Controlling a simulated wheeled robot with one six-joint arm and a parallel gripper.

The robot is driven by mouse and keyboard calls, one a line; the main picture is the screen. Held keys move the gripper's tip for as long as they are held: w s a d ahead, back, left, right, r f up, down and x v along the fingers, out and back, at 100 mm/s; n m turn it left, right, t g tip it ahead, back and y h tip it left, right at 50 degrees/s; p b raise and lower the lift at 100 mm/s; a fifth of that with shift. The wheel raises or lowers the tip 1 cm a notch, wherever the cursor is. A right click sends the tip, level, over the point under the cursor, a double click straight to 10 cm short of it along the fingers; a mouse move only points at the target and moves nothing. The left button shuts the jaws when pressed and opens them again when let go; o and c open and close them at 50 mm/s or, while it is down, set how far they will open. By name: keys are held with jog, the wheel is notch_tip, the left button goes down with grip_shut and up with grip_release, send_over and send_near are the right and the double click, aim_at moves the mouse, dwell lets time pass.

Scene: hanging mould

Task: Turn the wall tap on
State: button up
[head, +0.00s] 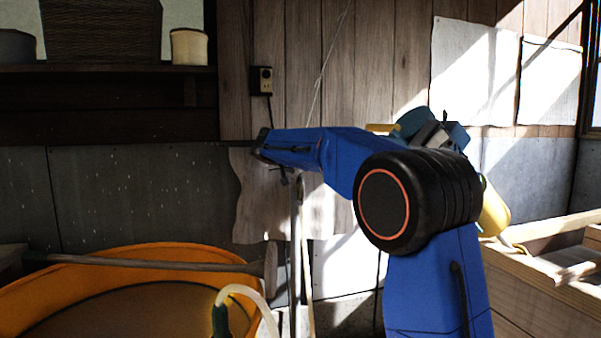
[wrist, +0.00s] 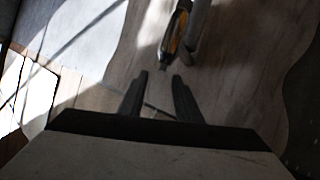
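In the wrist view my gripper (wrist: 160,76) shows two dark fingers standing apart with nothing between them. Just beyond the fingertips is a grey metal pipe (wrist: 198,25) with a narrow yellow-orange and dark part (wrist: 174,42) beside it, which looks like the tap and its lever. The fingertips look apart from it; the depth between them is hard to judge. In the head view my blue arm reaches left to the wall. A thin upright pipe (head: 296,235) stands below its far end. The tap is mostly hidden or too small to tell there.
An orange tub (head: 110,262) with a long wooden handle (head: 150,262) across it stands at the lower left. A pale hose (head: 243,290) curves up at the bottom. A wooden crate (head: 530,290) is at the right. A socket (head: 262,80) sits on the plank wall above my arm.

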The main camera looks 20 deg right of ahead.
jog(key=shift+x, duration=2.1)
grip_shut()
